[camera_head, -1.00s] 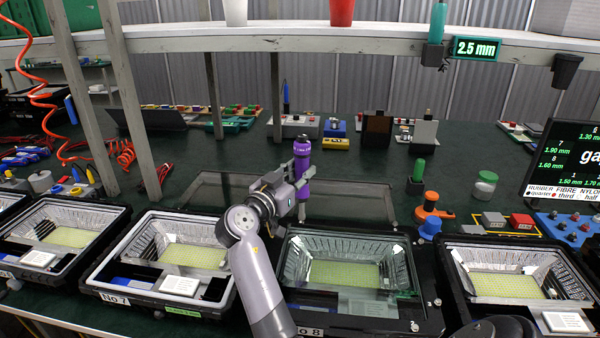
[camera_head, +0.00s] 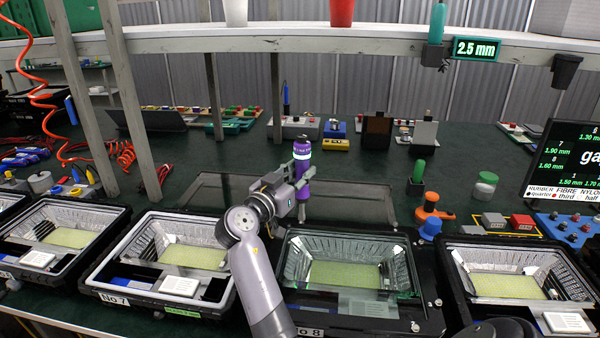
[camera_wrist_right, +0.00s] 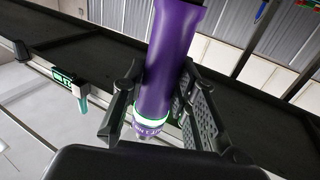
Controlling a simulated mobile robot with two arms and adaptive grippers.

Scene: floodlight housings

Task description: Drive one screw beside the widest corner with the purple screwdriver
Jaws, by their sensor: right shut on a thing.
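The purple screwdriver (camera_head: 302,163) stands roughly upright above the back of the green bench. My right gripper (camera_head: 301,184) is shut around its handle. In the right wrist view, the purple handle (camera_wrist_right: 171,62) passes between the two fingers (camera_wrist_right: 165,112), with a pale green ring near its far end. The floodlight housing marked No 8 (camera_head: 426,270) lies in front of the gripper, with a glass pane over its reflector. I cannot tell which corner is the widest, and screws are too small to make out. My left gripper is not in view.
Housing No 7 (camera_head: 98,272) stands to the left and another housing (camera_head: 455,275) to the right. An orange stand (camera_head: 432,207), a jar (camera_head: 485,186) and a monitor (camera_head: 568,160) are at the right. A shelf (camera_head: 330,39) spans above. Dark panes lie behind the housings.

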